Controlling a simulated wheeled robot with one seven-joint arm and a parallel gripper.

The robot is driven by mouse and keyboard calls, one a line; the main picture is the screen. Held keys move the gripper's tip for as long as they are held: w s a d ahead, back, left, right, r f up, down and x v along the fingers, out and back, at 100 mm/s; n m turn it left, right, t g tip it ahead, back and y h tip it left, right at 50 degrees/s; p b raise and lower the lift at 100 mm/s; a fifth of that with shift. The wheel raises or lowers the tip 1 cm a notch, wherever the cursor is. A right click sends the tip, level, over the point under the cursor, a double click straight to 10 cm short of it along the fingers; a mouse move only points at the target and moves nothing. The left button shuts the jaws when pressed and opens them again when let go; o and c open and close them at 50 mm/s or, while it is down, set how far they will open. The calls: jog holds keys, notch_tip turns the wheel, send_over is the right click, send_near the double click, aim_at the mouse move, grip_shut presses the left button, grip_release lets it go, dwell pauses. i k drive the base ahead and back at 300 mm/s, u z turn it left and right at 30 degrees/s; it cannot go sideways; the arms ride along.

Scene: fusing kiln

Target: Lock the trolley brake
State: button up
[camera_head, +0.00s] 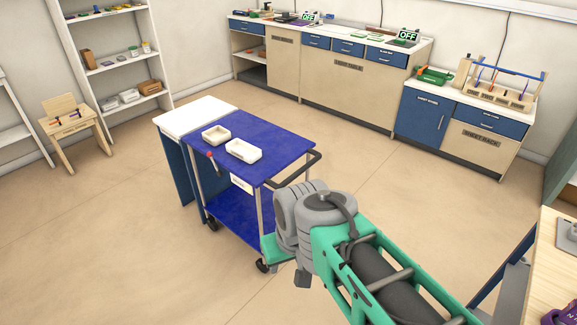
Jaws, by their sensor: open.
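The trolley (283,140) stands in the middle of the floor, with a blue top, a blue lower shelf (233,216), and a black push handle (313,160) at its right end. A small lever with a red part (210,156) sits at the near left edge of its top and looks tilted; I take it for the brake lever, but cannot tell its setting. Dark castors show below. My arm reaches in from the lower right and covers the trolley's near right corner. My gripper cannot be made out; the arm's links hide that region.
Two cream trays (244,151) (216,135) lie on the trolley top. A white-topped bench (195,117) with blue sides adjoins its left end. Cabinets (345,80) line the back wall. A wooden chair (75,122) stands left. A worktop edge is at lower right. Floor around the trolley is clear.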

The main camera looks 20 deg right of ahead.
aim_at(219, 172)
jog(key=u, duration=0.4)
jog(key=i, duration=1.35)
jog(key=u, duration=1.1)
jog(key=i, duration=0.5)
jog(key=u, duration=0.35)
